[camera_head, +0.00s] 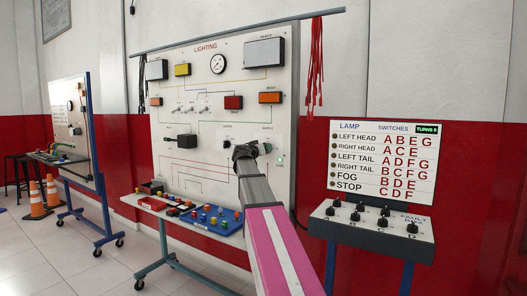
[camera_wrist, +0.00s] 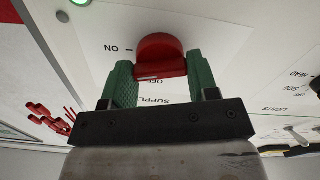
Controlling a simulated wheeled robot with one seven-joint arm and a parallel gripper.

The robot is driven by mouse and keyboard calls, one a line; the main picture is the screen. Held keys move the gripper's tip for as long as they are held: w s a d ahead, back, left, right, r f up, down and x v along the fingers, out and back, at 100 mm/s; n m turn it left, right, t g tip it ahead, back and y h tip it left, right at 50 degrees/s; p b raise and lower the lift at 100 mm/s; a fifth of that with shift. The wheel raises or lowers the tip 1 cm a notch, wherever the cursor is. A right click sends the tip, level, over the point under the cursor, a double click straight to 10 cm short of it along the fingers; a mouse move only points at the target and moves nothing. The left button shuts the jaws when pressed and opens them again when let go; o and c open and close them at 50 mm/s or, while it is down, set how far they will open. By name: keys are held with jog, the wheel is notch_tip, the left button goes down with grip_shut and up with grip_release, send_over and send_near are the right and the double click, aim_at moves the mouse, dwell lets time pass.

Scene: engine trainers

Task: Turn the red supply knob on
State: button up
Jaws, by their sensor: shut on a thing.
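The red supply knob (camera_wrist: 158,54) is on the white lighting panel (camera_head: 216,130). In the wrist view, the panel's print is upside down, with an ON mark left of the knob and an OFF mark just below it. My gripper (camera_wrist: 161,70) has its two green fingers on either side of the knob, shut on it. In the head view, my gripper (camera_head: 260,148) is at the panel's lower right, by the SUPPLY label, and hides most of the knob. Which mark the knob's pointer faces I cannot tell clearly.
A green lamp (camera_head: 281,160) shows right of my gripper. Toggle switches and coloured lamps sit higher on the panel. A blue tray (camera_head: 213,220) of small parts stands below. A switch box (camera_head: 372,228) and lamp chart (camera_head: 384,162) are at right.

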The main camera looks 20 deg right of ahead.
jog(key=shift+m, duration=1.8)
jog(key=o, duration=0.9)
jog(key=v, duration=1)
jog(key=shift+s+a, duration=0.3)
